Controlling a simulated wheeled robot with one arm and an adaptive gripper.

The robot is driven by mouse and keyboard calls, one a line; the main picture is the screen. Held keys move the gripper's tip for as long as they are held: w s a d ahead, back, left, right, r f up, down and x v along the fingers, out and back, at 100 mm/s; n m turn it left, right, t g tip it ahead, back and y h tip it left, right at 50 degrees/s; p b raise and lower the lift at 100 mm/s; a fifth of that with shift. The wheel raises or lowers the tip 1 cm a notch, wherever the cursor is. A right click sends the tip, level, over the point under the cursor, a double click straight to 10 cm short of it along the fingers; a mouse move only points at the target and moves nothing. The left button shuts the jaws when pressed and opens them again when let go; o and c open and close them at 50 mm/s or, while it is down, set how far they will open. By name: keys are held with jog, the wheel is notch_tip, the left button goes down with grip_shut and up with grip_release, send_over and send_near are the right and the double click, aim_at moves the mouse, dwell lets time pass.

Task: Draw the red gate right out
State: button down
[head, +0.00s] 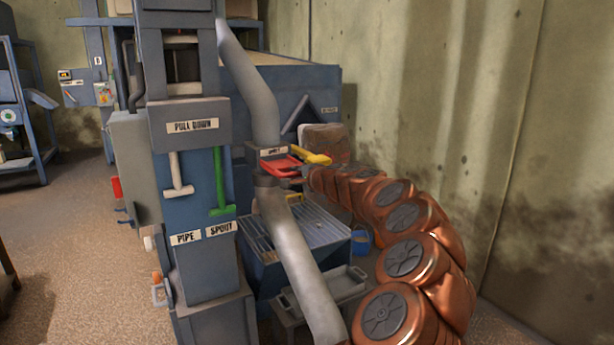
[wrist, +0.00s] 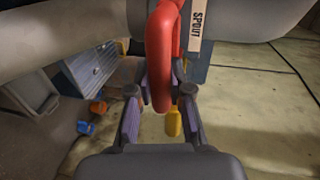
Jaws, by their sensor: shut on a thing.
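The red gate (head: 280,166) sits at the collar under the spout label, on the grey pipe (head: 252,90). Its red loop handle (wrist: 163,60) hangs between my fingers in the wrist view. My gripper (head: 302,172) is at the gate's right end in the head view, and its fingers (wrist: 160,105) are shut on the handle in the wrist view. The spout label (wrist: 196,22) is just beside the handle. How far the gate's plate is inside the collar is hidden.
A yellow handle (head: 318,158) is close above my gripper. Green (head: 220,185) and white (head: 178,175) pull handles hang on the elevator's front. A grated hopper (head: 320,228) and grey tray (head: 335,288) stand below. A bare wall (head: 450,100) is on the right.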

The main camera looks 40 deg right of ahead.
jog(key=shift+f, duration=0.2)
jog(key=c, duration=1.5)
grip_release()
jog(key=shift+s, duration=0.1)
jog(key=shift+o, duration=0.9)
jog(key=shift+s+d+r, duration=0.1)
jog(key=shift+s, duration=0.1)
jog(key=shift+o, duration=1.4)
jog(key=shift+w, duration=0.1)
jog(key=shift+r, duration=0.1)
jog(key=v, duration=1.2)
